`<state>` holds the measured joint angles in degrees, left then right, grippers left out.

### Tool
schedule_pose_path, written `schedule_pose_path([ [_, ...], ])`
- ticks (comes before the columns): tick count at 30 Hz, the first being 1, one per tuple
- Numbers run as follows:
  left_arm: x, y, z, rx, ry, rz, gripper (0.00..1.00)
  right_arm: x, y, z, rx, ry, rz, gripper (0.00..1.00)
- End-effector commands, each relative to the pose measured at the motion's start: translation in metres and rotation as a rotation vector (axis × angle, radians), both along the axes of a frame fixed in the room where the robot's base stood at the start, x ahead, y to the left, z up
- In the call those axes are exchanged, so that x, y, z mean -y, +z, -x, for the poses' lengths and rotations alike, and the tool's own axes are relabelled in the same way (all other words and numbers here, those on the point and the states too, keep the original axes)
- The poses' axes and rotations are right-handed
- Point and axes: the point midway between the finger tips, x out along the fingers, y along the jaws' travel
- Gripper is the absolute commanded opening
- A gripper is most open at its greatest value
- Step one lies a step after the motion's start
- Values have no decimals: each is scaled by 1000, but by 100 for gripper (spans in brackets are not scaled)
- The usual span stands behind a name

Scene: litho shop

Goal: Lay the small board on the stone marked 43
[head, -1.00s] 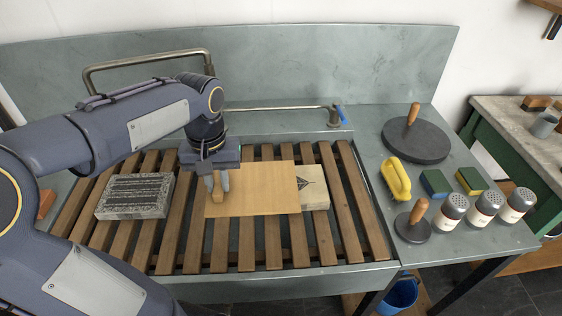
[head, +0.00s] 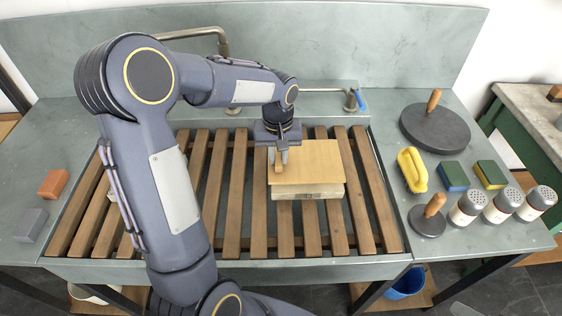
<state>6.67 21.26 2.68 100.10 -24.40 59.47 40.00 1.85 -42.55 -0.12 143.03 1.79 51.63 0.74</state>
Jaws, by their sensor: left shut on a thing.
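The small board (head: 315,160) is a flat, pale wooden sheet. My left gripper (head: 280,162) is shut on a small wooden grip at its left part. The board covers nearly all of the top of a pale stone (head: 308,192), whose front side shows just below the board's front edge. I cannot tell whether the board touches the stone or is slightly above it. No number 43 can be read. My right gripper is not in view.
The stone lies on a slatted wooden rack (head: 235,215) in a grey sink. Two small blocks (head: 53,184) lie at the left.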

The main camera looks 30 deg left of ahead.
Motion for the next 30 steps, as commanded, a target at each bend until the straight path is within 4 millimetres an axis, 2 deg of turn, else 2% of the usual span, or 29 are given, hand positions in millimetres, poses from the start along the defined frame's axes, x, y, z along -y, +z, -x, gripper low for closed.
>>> schedule_pose_path([
  [5,3,-9,-7,0,-1,0,0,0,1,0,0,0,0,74],
  [12,3,-39,-8,0,0,0,0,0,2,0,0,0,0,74],
  [23,3,-45,-8,2,0,0,0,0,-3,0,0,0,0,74],
  [24,3,-44,-8,1,0,-1,22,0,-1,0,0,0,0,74],
  [28,3,-43,-8,1,0,-1,39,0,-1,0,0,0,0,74],
  [30,3,-43,-8,1,0,-1,40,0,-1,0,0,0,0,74],
])
